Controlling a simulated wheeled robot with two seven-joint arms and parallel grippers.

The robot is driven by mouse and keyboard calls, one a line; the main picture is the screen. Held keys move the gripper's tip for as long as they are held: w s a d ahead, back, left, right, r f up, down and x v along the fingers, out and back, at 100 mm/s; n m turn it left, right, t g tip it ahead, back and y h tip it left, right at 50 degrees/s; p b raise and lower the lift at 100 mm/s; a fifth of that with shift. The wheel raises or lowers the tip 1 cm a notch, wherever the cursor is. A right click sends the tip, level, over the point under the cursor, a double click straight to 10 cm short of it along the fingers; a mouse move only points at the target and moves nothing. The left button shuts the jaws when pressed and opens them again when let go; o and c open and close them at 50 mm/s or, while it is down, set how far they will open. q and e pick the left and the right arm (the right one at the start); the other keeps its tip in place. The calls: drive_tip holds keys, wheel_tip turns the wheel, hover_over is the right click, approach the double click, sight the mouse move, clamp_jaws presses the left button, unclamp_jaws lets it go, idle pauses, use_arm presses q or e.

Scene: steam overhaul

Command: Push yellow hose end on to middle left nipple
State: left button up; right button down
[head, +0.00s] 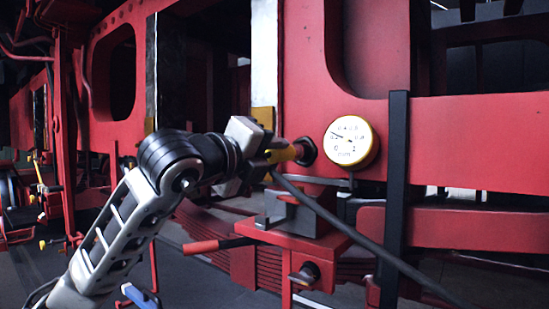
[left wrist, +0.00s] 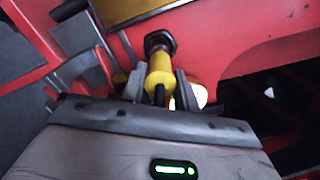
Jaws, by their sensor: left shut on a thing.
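My left gripper (head: 268,152) is shut on the yellow hose end (head: 284,154), which points right toward the red frame. A dark round nipple (head: 306,151) sticks out of the frame just left of the gauge. In the left wrist view the yellow hose end (left wrist: 160,70) lies between the two fingers, in line with the dark nipple (left wrist: 160,42). The two appear to meet; how far the hose end sits over the nipple cannot be told. The dark hose (head: 350,232) runs from the gripper down to the right. My right gripper is not in view.
A round yellow-rimmed gauge (head: 350,142) sits close right of the nipple. A dark upright post (head: 396,190) stands further right. Below are a grey block (head: 290,214) on a red bracket, a red-tipped lever (head: 202,247) and another dark fitting (head: 305,275).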

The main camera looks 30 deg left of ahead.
use_arm(q)
drive_tip(key=shift+s+a+b, duration=0.1)
drive_tip(key=shift+s+b, duration=0.75)
drive_tip(key=shift+s, duration=1.4)
